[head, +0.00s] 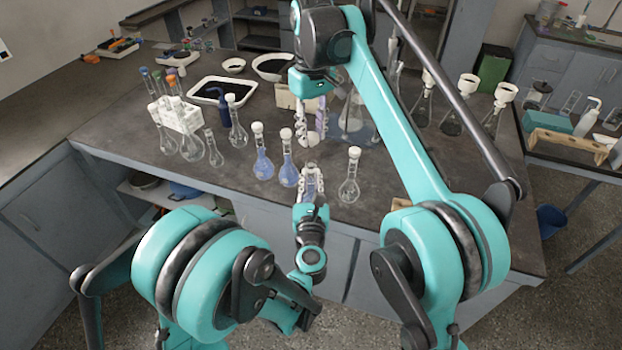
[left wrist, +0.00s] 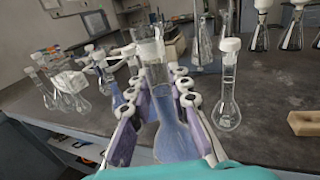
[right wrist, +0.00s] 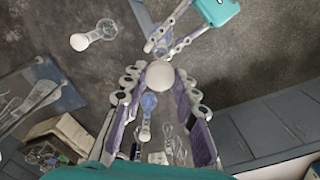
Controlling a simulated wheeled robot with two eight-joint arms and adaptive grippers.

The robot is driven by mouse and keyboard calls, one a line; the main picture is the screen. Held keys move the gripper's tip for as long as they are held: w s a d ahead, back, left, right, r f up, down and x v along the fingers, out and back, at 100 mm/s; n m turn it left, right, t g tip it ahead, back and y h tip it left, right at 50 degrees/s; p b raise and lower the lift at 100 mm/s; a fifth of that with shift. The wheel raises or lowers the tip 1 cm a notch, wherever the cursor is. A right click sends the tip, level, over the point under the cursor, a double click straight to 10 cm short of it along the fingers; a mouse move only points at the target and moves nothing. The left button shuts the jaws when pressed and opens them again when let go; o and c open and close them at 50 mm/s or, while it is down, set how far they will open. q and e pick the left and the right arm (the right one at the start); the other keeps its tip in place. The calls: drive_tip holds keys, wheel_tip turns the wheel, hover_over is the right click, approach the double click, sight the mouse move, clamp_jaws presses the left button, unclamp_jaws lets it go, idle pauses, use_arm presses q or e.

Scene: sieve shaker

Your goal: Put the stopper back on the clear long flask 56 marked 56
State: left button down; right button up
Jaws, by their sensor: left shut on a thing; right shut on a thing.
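My left gripper (head: 312,182) is shut on a glass flask near the table's front edge. In the left wrist view this flask (left wrist: 178,138) stands between the fingers, its body bluish and its neck up. I cannot read its marking. My right gripper (head: 311,137) points down, above and slightly behind the flask's neck in the head view. In the right wrist view its fingers are shut on a round white stopper (right wrist: 160,74). The exact gap between stopper and flask mouth cannot be told.
A stoppered clear flask (head: 349,180) stands just right of my left gripper. Two stoppered blue flasks (head: 263,165) (head: 288,170) stand to its left. A white rack (head: 180,116) and a white tray (head: 243,82) are farther left. Several flasks with white tops stand at back right.

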sight(311, 172)
drive_tip(key=shift+s+a+r, duration=0.1)
drive_tip(key=shift+s+r, duration=0.05)
drive_tip(key=shift+r, duration=0.2)
drive_tip(key=shift+f, duration=0.1)
drive_tip(key=shift+f, duration=2)
drive_tip(key=shift+f, duration=0.85)
drive_tip(key=shift+f, duration=0.55)
